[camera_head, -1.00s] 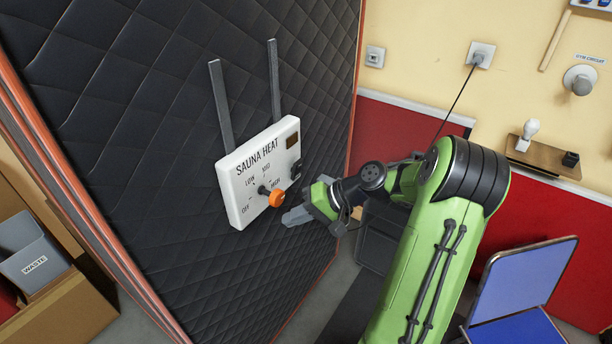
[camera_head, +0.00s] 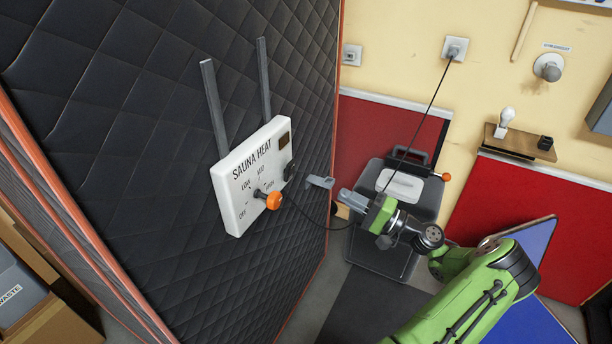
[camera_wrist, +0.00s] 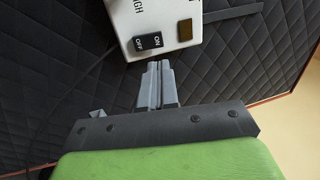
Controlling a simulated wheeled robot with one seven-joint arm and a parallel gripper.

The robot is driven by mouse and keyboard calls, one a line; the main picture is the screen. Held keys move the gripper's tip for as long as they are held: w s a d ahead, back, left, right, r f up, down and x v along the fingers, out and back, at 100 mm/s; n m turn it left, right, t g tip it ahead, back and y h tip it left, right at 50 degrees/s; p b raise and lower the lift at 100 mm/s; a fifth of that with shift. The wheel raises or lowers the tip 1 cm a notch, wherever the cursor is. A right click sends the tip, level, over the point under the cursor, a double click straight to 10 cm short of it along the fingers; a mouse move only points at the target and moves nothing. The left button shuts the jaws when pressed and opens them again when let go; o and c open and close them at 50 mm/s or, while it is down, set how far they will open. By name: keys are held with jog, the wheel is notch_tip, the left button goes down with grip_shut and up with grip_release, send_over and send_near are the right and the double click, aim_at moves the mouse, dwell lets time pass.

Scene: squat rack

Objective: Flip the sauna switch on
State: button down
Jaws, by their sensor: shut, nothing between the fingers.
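The white sauna heat box (camera_head: 238,190) is mounted on a dark quilted panel. It has an orange-tipped knob (camera_head: 272,200) on its front. A black rocker switch (camera_head: 289,172) is at its right end. In the wrist view the rocker (camera_wrist: 148,42) shows ON and OFF labels, beside a small brown window (camera_wrist: 185,31) on the white box (camera_wrist: 125,18). I cannot tell which side of the rocker is pressed in. My gripper (camera_head: 344,196) is shut and empty, to the right of the box and apart from it. In the wrist view its fingertips (camera_wrist: 158,64) point at the rocker, just short of it.
A black cord (camera_head: 425,108) hangs from the wall socket (camera_head: 455,48). A dark case-like object (camera_head: 398,190) stands behind my gripper. A shelf (camera_head: 520,142) is on the right wall.

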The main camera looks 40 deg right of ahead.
aim_at(289, 166)
jog(key=x, duration=1.4)
jog(key=r+g+p, duration=0.1)
jog(key=g+p, duration=0.1)
jog(key=p, duration=0.2)
jog(key=shift+w+r+h, duration=0.15)
jog(key=shift+r+h, duration=0.2)
jog(key=shift+h, duration=0.05)
jog(key=p, duration=0.1)
jog(key=g+p, duration=0.1)
jog(key=p, duration=0.1)
jog(key=shift+w+a+r+g+h, duration=0.15)
jog(key=shift+w+r+g+h, duration=0.1)
jog(key=shift+r+g+h, duration=0.05)
jog(key=shift+f, duration=0.5)
